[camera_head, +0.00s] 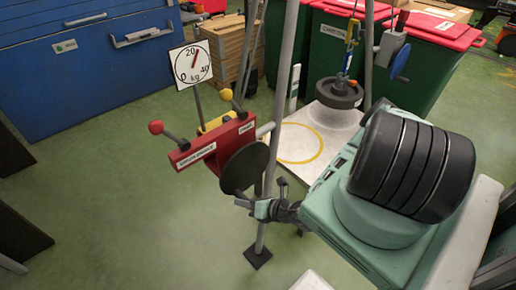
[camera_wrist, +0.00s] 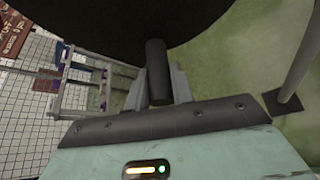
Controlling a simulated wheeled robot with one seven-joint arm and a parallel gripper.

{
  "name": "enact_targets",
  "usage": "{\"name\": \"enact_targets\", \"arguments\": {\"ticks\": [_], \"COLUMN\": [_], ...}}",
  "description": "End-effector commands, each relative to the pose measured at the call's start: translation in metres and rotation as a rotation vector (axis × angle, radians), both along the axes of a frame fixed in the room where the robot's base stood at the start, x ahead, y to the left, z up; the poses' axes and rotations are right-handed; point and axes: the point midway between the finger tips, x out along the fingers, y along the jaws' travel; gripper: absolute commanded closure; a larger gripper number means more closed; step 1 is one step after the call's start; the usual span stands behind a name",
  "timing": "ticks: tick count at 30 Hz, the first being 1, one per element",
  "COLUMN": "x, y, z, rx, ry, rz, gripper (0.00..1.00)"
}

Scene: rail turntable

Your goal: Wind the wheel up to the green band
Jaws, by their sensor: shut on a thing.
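A dark wheel (camera_head: 338,93) hangs from a hook with a blue and yellow fitting (camera_head: 350,48), low over a pale platform (camera_head: 325,128). I cannot tell if it touches the platform. A white upright strip (camera_head: 294,85) stands left of it; a green band is not clear on it. A red box (camera_head: 212,148) with two levers carries a black disc (camera_head: 244,168). My gripper (camera_head: 246,205) is at the disc's lower edge. In the wrist view my gripper (camera_wrist: 160,86) is shut on the disc's dark handle (camera_wrist: 156,62); the disc (camera_wrist: 130,22) fills the top.
A dial marked in kg (camera_head: 191,64) stands behind the red box, its needle a little past 20. A grey winch with a blue disc (camera_head: 401,62) is at upper right. Poles (camera_head: 268,180) stand close to my arm. Green floor (camera_head: 100,190) is free at left.

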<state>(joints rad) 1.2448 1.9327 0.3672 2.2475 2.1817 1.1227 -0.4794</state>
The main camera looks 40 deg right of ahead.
Motion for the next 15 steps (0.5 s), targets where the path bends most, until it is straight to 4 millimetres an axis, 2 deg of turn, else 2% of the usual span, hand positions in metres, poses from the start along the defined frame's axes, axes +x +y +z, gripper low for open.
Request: {"name": "enact_targets", "arguments": {"ticks": [1, 9, 15], "x": [0.0, 0.0, 0.0], "y": [0.007, 0.018, 0.021], "z": [0.006, 0.017, 0.021], "rx": [0.041, 0.234, 0.28], "ry": [-0.006, -0.006, -0.005], "rz": [0.011, 0.008, 0.008], "gripper": [1.0, 1.0, 1.0]}}
